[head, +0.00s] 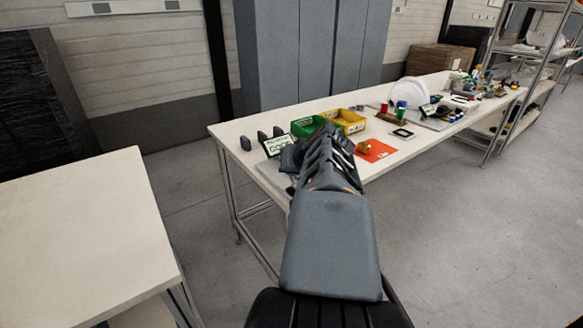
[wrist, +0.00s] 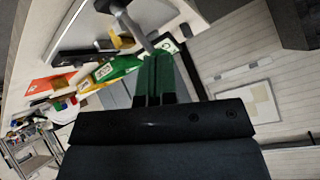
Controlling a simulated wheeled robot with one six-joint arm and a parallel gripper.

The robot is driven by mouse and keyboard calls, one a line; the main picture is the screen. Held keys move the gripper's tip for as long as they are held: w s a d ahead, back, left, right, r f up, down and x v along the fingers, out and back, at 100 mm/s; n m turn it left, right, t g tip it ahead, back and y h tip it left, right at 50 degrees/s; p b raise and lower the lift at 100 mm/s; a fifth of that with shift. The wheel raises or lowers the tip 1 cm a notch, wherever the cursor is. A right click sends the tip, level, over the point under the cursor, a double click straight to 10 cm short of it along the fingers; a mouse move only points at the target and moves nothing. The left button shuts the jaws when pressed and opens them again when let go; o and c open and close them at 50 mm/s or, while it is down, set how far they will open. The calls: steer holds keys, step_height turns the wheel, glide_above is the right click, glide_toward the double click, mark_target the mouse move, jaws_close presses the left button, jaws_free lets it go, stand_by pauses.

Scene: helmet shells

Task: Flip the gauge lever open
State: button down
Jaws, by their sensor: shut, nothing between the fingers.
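A grey bar with a knob-like end (wrist: 128,20), which looks like the gauge lever, shows at the top of the wrist view. It runs down at a slant towards my fingertips, and its base is cut off by the frame edge. My gripper (wrist: 155,56) has its greenish fingers together with nothing between them. The tips appear close to the bar's lower end; I cannot tell whether they touch. In the head view my gripper (head: 289,160) is at the bench's near edge by a small sign (head: 279,145), and my arm hides most of the gauge area.
The white workbench (head: 232,130) holds a green bin (head: 304,127), a yellow bin (head: 347,120), an orange sheet (head: 378,151) and several dark upright pieces (head: 262,137). A white helmet shell (head: 408,92) stands farther right. Another table (head: 75,230) is at left, with open floor between.

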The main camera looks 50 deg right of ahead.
steer(key=shift+r, duration=0.1)
steer(key=shift+r+p, duration=0.4)
steer(key=shift+r, duration=0.3)
steer(key=s+r+p, duration=0.1)
steer(key=s+r, duration=0.7)
steer(key=s, duration=0.2)
steer(key=shift+s+d, duration=0.3)
steer(key=shift+s, duration=0.1)
